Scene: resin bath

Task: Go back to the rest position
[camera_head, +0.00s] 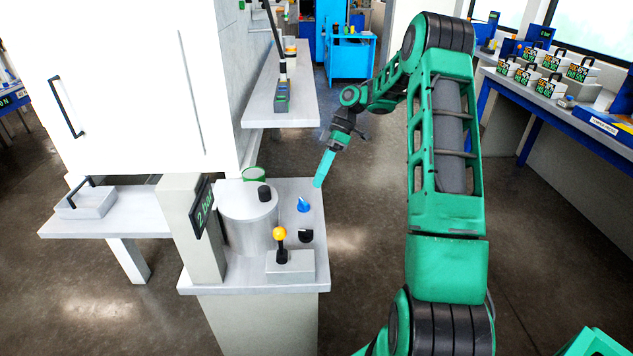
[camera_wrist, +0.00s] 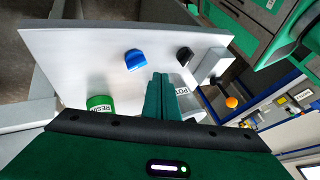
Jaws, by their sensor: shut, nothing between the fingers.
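My arm reaches forward in the head view, and my gripper (camera_head: 318,182) hangs at the right edge of a small white stand (camera_head: 253,284), apart from the things on it. In the wrist view my gripper (camera_wrist: 161,78) points at the white top, with its fingers together and nothing between them. A blue knob (camera_wrist: 136,60) and a black knob (camera_wrist: 184,56) show just beyond the fingertips. The blue knob (camera_head: 303,205) and black knob (camera_head: 306,236) also show in the head view.
A silver cylinder (camera_head: 249,215), a green-rimmed container (camera_head: 254,174) and a lever with a yellow ball (camera_head: 279,234) stand on the stand. A display reading "2 bar" (camera_head: 202,210) is on its left. A blue-framed bench (camera_head: 520,98) with labelled boxes is right. Floor between is clear.

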